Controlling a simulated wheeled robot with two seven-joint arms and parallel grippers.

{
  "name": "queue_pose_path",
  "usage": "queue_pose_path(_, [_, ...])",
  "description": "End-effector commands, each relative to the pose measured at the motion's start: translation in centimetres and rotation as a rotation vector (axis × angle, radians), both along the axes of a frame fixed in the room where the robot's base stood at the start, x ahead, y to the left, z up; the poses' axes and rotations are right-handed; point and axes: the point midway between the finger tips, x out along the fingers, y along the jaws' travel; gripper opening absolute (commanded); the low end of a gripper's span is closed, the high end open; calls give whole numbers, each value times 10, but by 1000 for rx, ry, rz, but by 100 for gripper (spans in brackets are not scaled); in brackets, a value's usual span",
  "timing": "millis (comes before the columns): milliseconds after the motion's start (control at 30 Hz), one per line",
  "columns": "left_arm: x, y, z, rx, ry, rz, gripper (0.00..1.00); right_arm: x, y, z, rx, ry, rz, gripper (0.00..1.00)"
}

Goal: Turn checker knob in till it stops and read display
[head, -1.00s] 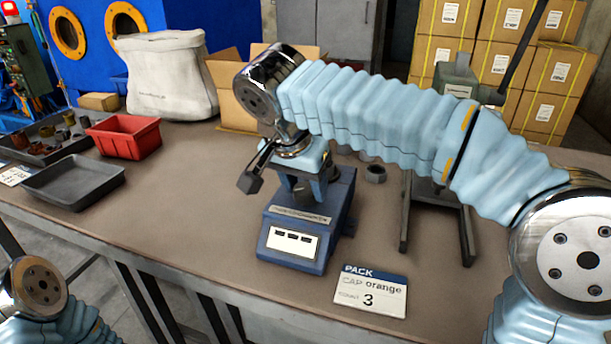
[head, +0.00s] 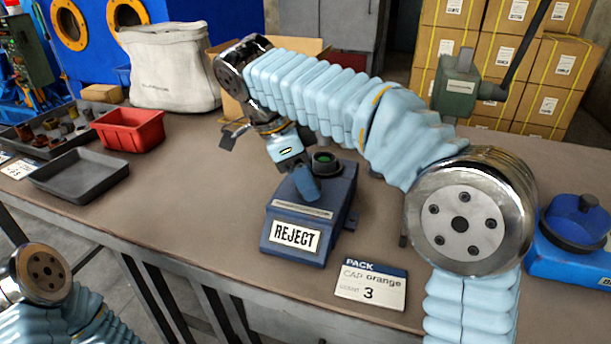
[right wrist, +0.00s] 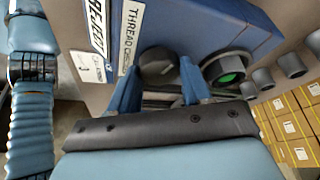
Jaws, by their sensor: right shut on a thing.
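The blue thread checker (head: 330,205) stands on the bench, and its white display (head: 296,235) reads REJECT. My right gripper (head: 305,186) reaches down onto the checker from above. In the right wrist view its two fingers (right wrist: 160,78) are shut on the dark round checker knob (right wrist: 157,62). The knob is hidden behind the gripper in the head view. Beside it, a round grey socket with a green centre (right wrist: 230,72) shows on the checker; it also shows in the head view (head: 323,160). My left gripper is out of view; only part of its arm shows at lower left.
A card (head: 371,284) reading PACK, CAP orange, COUNT 3 lies in front of the checker. A red bin (head: 130,130) and an empty dark tray (head: 80,175) stand at left. A blue device (head: 575,240) is at right. Bare bench lies left of the checker.

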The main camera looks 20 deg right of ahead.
Motion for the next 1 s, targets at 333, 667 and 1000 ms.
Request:
queue_pose_path(333, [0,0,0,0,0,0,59,2,0,-1,1,0,-273,18])
queue_pose_path(667, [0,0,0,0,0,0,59,3,0,-1,1,0,-414,18])
queue_pose_path(1000, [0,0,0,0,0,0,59,3,0,-1,2,2,-444,18])
